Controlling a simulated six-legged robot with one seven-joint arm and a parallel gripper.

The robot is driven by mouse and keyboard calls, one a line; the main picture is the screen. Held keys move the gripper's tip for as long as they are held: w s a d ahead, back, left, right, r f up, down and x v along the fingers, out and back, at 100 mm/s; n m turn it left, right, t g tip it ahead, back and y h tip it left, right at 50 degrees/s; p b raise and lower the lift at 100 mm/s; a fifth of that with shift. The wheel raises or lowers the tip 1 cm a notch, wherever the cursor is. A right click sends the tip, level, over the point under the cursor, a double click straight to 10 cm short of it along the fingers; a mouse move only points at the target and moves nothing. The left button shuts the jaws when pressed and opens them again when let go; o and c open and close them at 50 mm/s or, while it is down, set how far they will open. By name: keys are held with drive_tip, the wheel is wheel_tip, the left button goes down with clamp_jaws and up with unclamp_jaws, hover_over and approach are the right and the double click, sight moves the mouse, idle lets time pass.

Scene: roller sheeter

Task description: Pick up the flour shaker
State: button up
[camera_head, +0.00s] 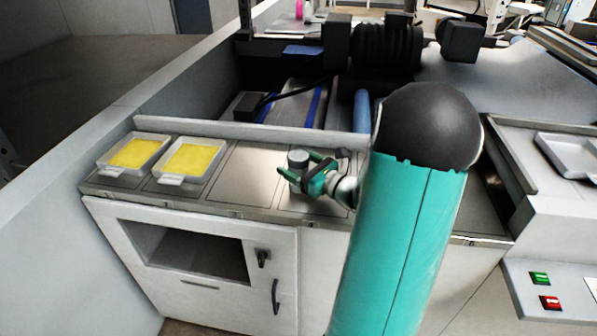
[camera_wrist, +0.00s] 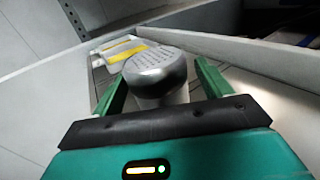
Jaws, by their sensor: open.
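The flour shaker (camera_head: 298,160) is a small grey metal cylinder standing on the counter of the sheeter. In the wrist view its domed, perforated lid (camera_wrist: 155,68) shows between my fingers. My gripper (camera_head: 302,170) is at the shaker, with its green fingers open on either side of it. In the wrist view my gripper (camera_wrist: 160,85) shows a visible gap between the shaker and the right finger; the left finger is close to it. The lower body of the shaker is partly hidden by the gripper.
Two clear trays with yellow contents stand at the counter's left end, one (camera_head: 190,160) nearer the shaker. A raised ledge (camera_head: 240,131) runs behind the counter (camera_head: 240,180). Bare counter lies between trays and shaker. A grey tray (camera_head: 570,155) sits at far right.

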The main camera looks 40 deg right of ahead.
drive_tip(key=c, duration=1.1)
drive_tip(key=shift+c, duration=0.4)
drive_tip(key=shift+r, duration=0.15)
